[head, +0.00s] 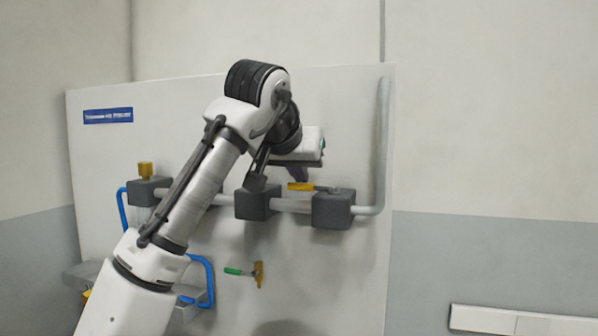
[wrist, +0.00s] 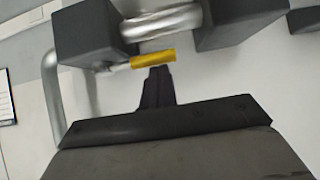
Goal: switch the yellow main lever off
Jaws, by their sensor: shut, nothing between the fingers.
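The yellow main lever (head: 300,186) sits on the right dark valve block (head: 333,210) on the panel. Its grey shaft lies roughly level, in line with the pipe, and its yellow grip points left. The lever also shows in the wrist view (wrist: 153,59), just beyond my fingertips. My gripper (head: 299,176) is shut and empty, right above the yellow grip in the head view. In the wrist view my shut fingers (wrist: 158,76) reach to the grip's edge. I cannot tell whether they touch it.
A second dark block (head: 257,204) sits left of the lever, joined by the grey pipe (head: 385,120), which rises at the panel's right edge. A yellow knob (head: 146,170) stands at the left. A small green-handled valve (head: 240,272) and blue hose (head: 208,275) are below.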

